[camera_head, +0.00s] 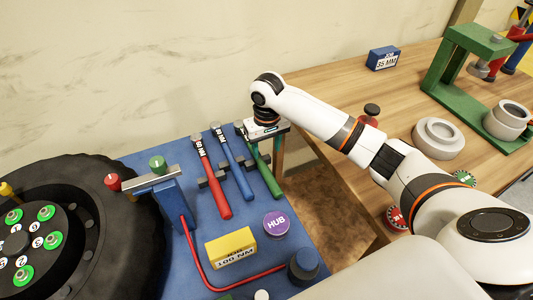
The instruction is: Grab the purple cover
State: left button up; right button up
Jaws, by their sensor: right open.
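The purple cover (276,223), a small round cap marked "HUB", lies on the blue mat (240,212) near its right edge. My right gripper (266,150) points down above the far right part of the mat, beyond the purple cover and apart from it. It is open, and its fingers are partly hard to make out against the green-handled tool (268,180) behind and below. My left gripper is not in view.
Red (213,180) and blue (233,165) torque wrenches lie left of the gripper. A yellow "100 NM" box (231,247) and a red hose (196,258) lie near the cover. A wheel (90,200) is at left; a wooden table (340,85) with a green press (455,60) is at right.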

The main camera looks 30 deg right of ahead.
aim_at(275, 224)
jog(key=k, duration=1.5)
